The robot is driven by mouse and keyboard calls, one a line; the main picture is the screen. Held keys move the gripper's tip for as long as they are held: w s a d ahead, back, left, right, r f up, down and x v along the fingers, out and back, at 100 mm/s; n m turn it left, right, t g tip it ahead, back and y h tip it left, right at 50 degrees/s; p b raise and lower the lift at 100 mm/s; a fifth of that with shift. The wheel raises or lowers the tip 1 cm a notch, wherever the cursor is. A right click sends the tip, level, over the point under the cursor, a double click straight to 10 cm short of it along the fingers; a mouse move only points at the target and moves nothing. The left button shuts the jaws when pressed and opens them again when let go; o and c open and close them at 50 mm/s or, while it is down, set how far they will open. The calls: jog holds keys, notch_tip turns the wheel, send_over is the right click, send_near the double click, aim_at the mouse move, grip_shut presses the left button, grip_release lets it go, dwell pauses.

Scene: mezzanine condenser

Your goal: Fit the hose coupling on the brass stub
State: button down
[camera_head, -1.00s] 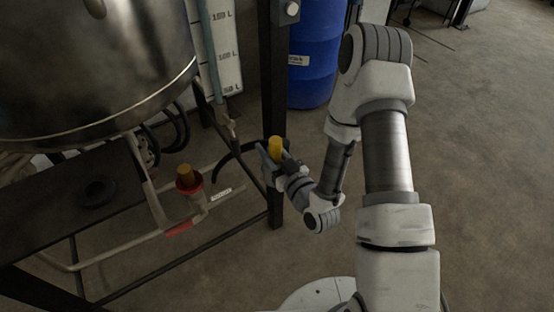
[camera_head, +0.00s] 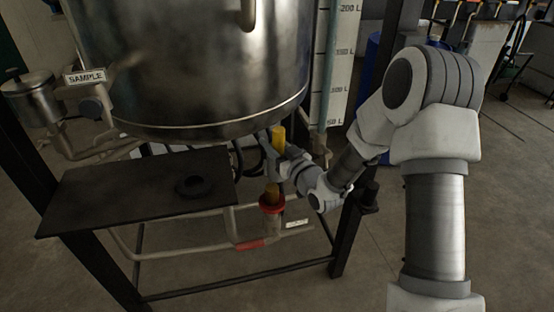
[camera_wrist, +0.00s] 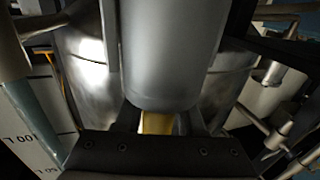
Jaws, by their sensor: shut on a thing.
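The yellow hose coupling (camera_head: 278,137) is upright in my gripper (camera_head: 281,151), which is shut on it. In the wrist view the yellow coupling (camera_wrist: 158,123) shows between the dark fingers, partly hidden. The brass stub (camera_head: 272,192) stands upright with a red collar (camera_head: 272,204) at its base. In the head view the coupling appears above the stub and slightly right, apart from it. The coupling's lower end is hidden by the gripper, and I cannot tell the depth between the two.
A steel vessel (camera_head: 190,65) stands close behind the gripper. A dark shelf (camera_head: 120,195) with a black ring (camera_head: 194,186) lies left of the stub. A pipe with a red section (camera_head: 249,244) runs below. A black post (camera_head: 350,225) stands at right.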

jog(key=shift+w+a+r, duration=0.15)
jog(key=shift+a+r, duration=0.15)
jog(key=shift+a, duration=0.25)
jog(key=shift+w+a+r, duration=0.1)
jog(key=shift+a+r, duration=0.15)
jog(key=shift+a, duration=0.25)
jog(key=shift+f+b, duration=0.1)
jog(key=shift+b, duration=0.45)
notch_tip(320, 180, down, 6)
jog(key=b, duration=0.5)
jog(key=shift+b, duration=0.3)
jog(key=shift+r+b, duration=0.2)
jog(key=shift+b, duration=0.8)
dwell(0.6)
jog(key=shift+f+b, duration=2.3)
jog(key=shift+f+b, duration=0.45)
jog(key=shift+f, duration=0.6)
